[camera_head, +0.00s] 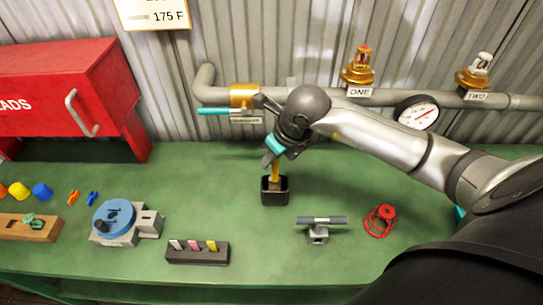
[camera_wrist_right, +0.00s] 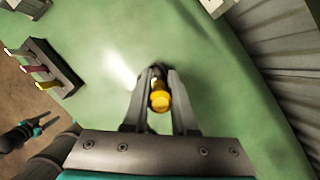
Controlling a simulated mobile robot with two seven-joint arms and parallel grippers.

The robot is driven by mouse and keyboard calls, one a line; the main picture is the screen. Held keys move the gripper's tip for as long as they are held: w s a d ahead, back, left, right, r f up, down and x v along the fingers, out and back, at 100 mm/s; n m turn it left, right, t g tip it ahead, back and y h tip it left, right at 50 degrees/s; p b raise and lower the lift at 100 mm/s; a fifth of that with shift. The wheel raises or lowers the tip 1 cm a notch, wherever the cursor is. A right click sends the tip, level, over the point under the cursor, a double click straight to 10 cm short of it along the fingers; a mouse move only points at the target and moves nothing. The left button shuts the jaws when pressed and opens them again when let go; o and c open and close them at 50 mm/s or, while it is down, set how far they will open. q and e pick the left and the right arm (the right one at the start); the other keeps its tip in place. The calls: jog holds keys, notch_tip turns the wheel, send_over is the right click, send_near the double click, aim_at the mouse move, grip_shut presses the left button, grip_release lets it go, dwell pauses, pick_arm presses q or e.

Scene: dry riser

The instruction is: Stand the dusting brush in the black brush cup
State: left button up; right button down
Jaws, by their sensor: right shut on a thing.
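The dusting brush has a yellow handle (camera_head: 275,171) and stands nearly upright in the head view. Its lower end shows within the opening of the black brush cup (camera_head: 274,197), which sits on the green bench. Whether it touches the cup's floor is hidden. My right gripper (camera_head: 272,157) is shut on the upper handle, just above the cup. In the right wrist view the yellow handle end (camera_wrist_right: 159,101) sits between the two fingers.
A block with several coloured sticks (camera_head: 197,252) lies left of the cup, and a blue round dial fixture (camera_head: 115,217) further left. A small grey stand (camera_head: 318,231) and a red ring item (camera_head: 380,220) are to the right. A pipe (camera_head: 213,95) runs behind.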

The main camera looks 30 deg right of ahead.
jog(key=shift+f, duration=0.35)
jog(key=c, duration=0.6)
grip_release()
jog(key=shift+c, duration=0.2)
jog(key=shift+r, duration=0.1)
jog(key=p+v, duration=0.1)
jog(key=v, duration=1.4)
jog(key=shift+r, duration=0.1)
jog(key=shift+s+a, duration=0.1)
